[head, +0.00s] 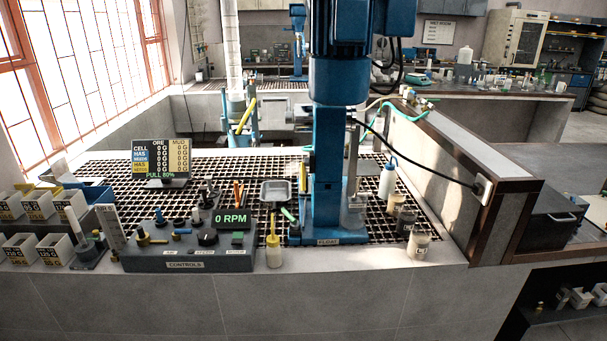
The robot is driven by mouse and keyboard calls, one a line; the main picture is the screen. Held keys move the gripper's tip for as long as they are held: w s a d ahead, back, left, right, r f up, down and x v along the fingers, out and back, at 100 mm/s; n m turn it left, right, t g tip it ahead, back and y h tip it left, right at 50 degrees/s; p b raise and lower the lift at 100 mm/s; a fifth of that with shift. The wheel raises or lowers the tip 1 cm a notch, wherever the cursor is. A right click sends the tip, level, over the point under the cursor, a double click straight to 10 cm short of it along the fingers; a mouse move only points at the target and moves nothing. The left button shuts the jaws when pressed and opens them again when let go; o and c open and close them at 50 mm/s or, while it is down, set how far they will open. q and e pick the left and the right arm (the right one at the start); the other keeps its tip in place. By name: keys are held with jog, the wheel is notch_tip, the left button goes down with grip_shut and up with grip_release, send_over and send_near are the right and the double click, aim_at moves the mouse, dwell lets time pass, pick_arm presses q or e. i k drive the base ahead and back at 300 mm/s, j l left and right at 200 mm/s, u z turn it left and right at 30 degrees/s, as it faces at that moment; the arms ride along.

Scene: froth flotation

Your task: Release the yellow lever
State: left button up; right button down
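A slim yellow bar that looks like a lever (246,115) slants up to the right on a small blue apparatus (229,126), behind the grating at centre left. I cannot tell for certain which yellow part is the named lever. The tall blue flotation machine (328,150) stands at the centre on the grating. A display on the control box reads 0 RPM (232,219). Neither of my grippers is in view, and nothing is seen holding a yellow part.
A small screen (162,160) stands on the grating (110,172). White labelled bins (53,249) fill the left. A wash bottle (387,180) and jars (418,244) stand right of the machine.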

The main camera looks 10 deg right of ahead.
aim_at(305, 164)
jog(key=i+j+z, duration=0.1)
jog(key=j, duration=0.25)
jog(key=i+j, duration=0.25)
jog(key=i+j+z, duration=0.15)
jog(key=j, duration=0.35)
jog(key=i+j, duration=0.15)
jog(key=j, duration=0.2)
jog(key=i+j+z, duration=0.15)
jog(key=j, duration=0.25)
jog(key=i+j, duration=0.15)
jog(key=j, duration=0.25)
jog(key=i+j+z, duration=0.15)
jog(key=j, duration=0.25)
